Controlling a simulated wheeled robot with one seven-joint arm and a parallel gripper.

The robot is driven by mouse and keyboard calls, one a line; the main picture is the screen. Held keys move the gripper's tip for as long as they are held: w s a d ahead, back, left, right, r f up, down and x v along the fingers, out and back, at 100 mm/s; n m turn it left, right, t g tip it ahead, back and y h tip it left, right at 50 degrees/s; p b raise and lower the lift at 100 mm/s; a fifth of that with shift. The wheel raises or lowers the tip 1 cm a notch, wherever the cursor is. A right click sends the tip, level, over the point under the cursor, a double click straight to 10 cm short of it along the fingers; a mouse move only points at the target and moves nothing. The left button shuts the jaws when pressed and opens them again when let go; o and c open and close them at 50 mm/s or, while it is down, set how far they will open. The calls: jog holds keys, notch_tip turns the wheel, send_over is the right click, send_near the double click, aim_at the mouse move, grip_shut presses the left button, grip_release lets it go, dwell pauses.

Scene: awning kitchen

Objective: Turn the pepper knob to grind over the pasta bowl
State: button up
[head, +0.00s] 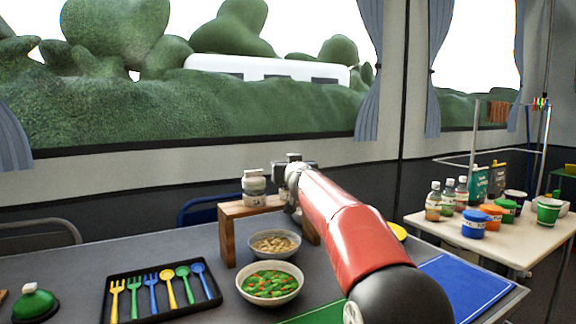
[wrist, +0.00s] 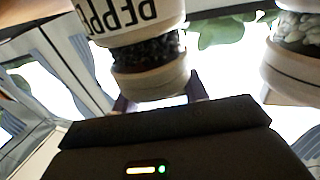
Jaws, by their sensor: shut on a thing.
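The pepper grinder (wrist: 140,22) fills the top of the wrist view, upside down there, with a PEPPER label and dark peppercorns. My gripper (wrist: 158,92) is shut on its pale round knob (wrist: 152,78), one finger on each side. In the head view my gripper (head: 294,176) is at the wooden stand and hides most of the grinder. The pasta bowl (head: 274,256), white with beige pasta, sits on the table below and in front of the stand.
A second grinder (head: 254,188) with pale contents stands on the wooden stand (head: 228,238), left of my gripper; it also shows in the wrist view (wrist: 296,62). A salad bowl (head: 270,302) sits before the pasta bowl. A black tray (head: 205,300) of coloured cutlery lies left.

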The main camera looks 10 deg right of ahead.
jog(key=shift+r+m+h+p, duration=0.2)
jog(key=shift+m+h+p, duration=0.6)
jog(key=shift+h+p, duration=0.7)
jog(key=shift+d+f+m+h+p, duration=0.25)
jog(key=shift+m+h+p, duration=0.25)
jog(key=shift+h+p, duration=0.15)
jog(key=o, duration=1)
jog(key=shift+s+a, duration=0.1)
jog(key=b+v, duration=0.1)
jog(key=v, duration=0.6)
jog(key=shift+s+r, duration=0.15)
jog(key=shift+s, duration=0.2)
